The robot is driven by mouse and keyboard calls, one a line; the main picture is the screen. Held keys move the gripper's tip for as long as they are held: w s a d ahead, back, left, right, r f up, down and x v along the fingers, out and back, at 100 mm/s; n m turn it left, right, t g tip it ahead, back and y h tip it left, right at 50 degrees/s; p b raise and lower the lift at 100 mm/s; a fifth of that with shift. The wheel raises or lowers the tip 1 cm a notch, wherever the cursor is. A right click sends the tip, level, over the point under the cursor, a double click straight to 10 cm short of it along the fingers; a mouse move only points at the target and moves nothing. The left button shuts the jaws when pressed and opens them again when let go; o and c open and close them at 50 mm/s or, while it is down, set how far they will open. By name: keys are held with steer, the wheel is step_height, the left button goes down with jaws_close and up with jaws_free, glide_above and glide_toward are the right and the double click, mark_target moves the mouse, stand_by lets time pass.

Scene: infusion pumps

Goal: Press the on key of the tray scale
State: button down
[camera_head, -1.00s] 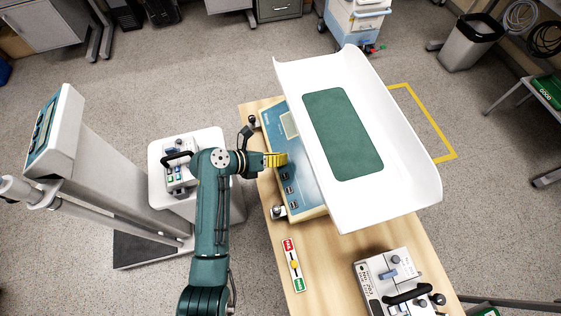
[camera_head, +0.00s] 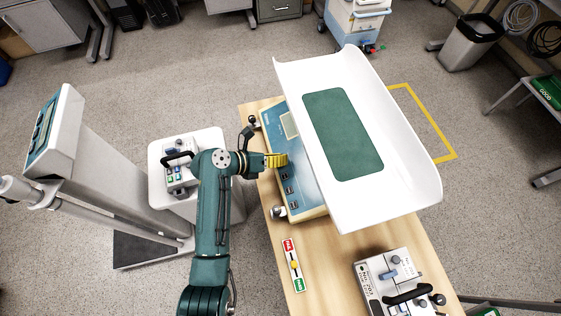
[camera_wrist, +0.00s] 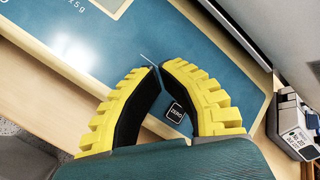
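The tray scale has a white tray (camera_head: 400,165) with a green mat (camera_head: 343,133) and a blue front panel (camera_head: 305,188) on the left. Black keys (camera_head: 288,190) run along this panel; their labels are too small to read in the head view. My gripper (camera_head: 284,159) is over the panel, just beyond the visible keys. In the wrist view its yellow fingers (camera_wrist: 158,68) are shut, tips together and nothing between them. A key marked ZERO (camera_wrist: 175,113) shows between the fingers. I see no key marked on; the fingers hide part of the panel. Contact cannot be told.
The scale stands on a wooden table (camera_head: 322,270). A red and green strip with a yellow knob (camera_head: 293,265) lies in front of it. A pump device (camera_head: 395,280) is at the lower right. The raised tray edge is close to the right of my gripper.

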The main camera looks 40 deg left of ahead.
steer(key=shift+w+d+f, duration=0.1)
steer(key=shift+f, duration=0.05)
steer(key=shift+f, duration=0.2)
stand_by(0.4)
steer(key=shift+r, duration=0.1)
steer(key=shift+r+p, duration=0.45)
steer(key=shift+p, duration=0.4)
step_height(320, 180, up, 6)
steer(key=s+a+p, duration=0.1)
steer(key=s+p, duration=0.1)
steer(key=p, duration=0.4)
steer(key=shift+s+a+f, duration=0.15)
steer(key=shift+a+f, duration=0.05)
